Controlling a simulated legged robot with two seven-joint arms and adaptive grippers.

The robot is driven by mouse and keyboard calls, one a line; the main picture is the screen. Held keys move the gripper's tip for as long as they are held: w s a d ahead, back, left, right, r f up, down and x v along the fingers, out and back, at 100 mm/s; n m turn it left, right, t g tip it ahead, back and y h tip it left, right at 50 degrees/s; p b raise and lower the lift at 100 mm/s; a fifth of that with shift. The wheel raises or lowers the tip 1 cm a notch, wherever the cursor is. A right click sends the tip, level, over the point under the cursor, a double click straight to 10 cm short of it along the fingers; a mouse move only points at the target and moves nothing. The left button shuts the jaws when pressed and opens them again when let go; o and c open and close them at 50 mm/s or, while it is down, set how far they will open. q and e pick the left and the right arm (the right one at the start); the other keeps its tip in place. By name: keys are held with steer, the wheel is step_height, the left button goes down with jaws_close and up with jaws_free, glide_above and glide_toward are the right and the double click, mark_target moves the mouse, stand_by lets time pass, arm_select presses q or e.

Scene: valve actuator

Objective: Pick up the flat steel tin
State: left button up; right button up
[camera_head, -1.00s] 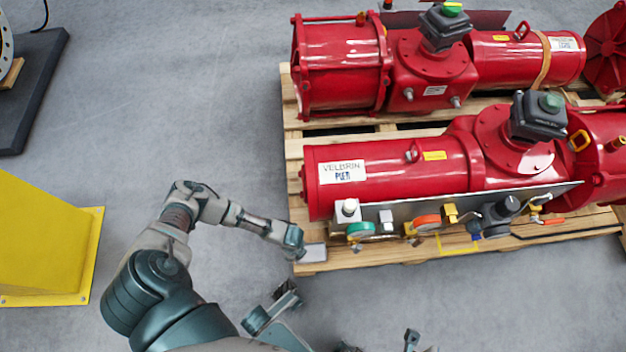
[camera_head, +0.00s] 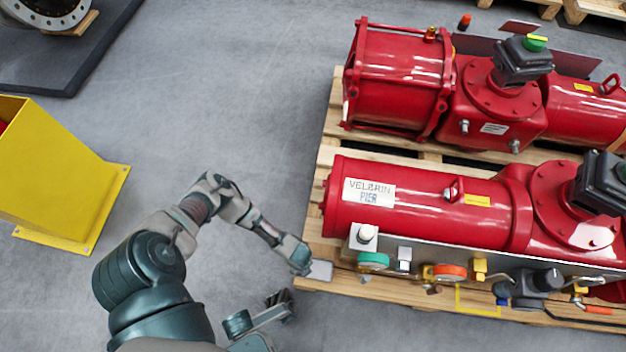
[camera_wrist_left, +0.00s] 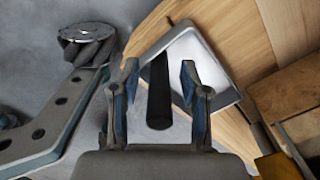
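The flat steel tin (camera_head: 320,270) lies at the near left corner of the wooden pallet, beside my left gripper (camera_head: 302,262). In the left wrist view the tin (camera_wrist_left: 212,62) shows a pale, shiny top and a grey rim, tilted in the picture. My left gripper (camera_wrist_left: 158,88) is open, its two blue-edged fingers apart. The right finger overlaps the tin in the picture; the left finger is left of it. A dark bar shape between the fingers covers part of the tin's left side. I cannot tell contact.
The pallet (camera_head: 328,148) carries two red valve actuators (camera_head: 425,205). A panel with gauges and fittings (camera_head: 450,270) runs along the near one, right of the tin. A yellow stand (camera_head: 60,180) is at the left. Grey floor (camera_head: 240,110) is clear between them.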

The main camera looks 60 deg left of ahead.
arm_select(q)
jaws_close()
steer(key=shift+s, duration=0.1)
